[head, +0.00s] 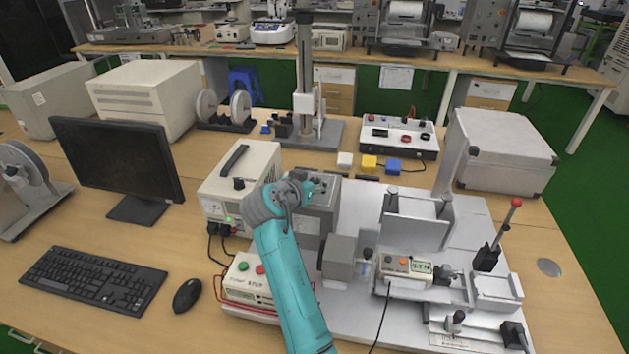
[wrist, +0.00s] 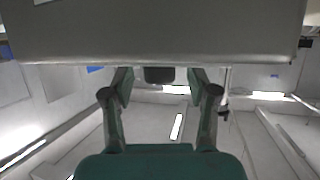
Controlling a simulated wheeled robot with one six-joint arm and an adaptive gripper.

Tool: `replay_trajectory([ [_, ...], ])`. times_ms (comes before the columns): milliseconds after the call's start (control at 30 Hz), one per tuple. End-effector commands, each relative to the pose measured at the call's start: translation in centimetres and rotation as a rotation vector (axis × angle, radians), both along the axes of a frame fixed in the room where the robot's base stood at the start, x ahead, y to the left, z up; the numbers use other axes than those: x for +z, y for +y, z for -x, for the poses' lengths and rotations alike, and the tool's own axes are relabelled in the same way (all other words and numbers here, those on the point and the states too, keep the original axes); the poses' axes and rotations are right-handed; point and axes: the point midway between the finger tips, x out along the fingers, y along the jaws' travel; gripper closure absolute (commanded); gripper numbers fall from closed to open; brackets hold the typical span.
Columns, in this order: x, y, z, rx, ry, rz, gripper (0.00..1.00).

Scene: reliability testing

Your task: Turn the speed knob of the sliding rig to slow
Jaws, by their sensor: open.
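The sliding rig's white base plate (head: 350,318) carries a grey box (head: 318,222) at its left end in the head view. My gripper (head: 316,186) is at the top of this box, small and partly masked by my wrist. In the wrist view, my gripper (wrist: 160,85) is open, its two fingers apart. A dark knob-like piece (wrist: 159,75) shows between the fingertips, at the edge of a large grey surface (wrist: 150,35). I cannot tell whether the fingers touch it. Its markings and setting are hidden.
A cream power unit (head: 252,163) stands left of the grey box. A control box with green and red buttons (head: 246,280) stands in front of it. A red-tipped lever (head: 503,230) rises at the right. A monitor (head: 118,160) and keyboard (head: 93,280) are at left.

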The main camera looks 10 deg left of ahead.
Motion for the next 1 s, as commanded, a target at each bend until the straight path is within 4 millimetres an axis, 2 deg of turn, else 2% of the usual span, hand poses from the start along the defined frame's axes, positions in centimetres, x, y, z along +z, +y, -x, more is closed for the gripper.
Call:
replay_trajectory([
  [367,-0.32,-0.18,-0.61,0.0,0.001,0.0,0.41],
  [400,-0.32,-0.18,-0.61,0.0,0.001,0.0,0.44],
  [633,-0.31,-0.17,-0.6,0.0,0.001,0.0,1.0],
  [1000,-0.29,-0.28,-0.62,0.05,0.0,-0.001,1.0],
])
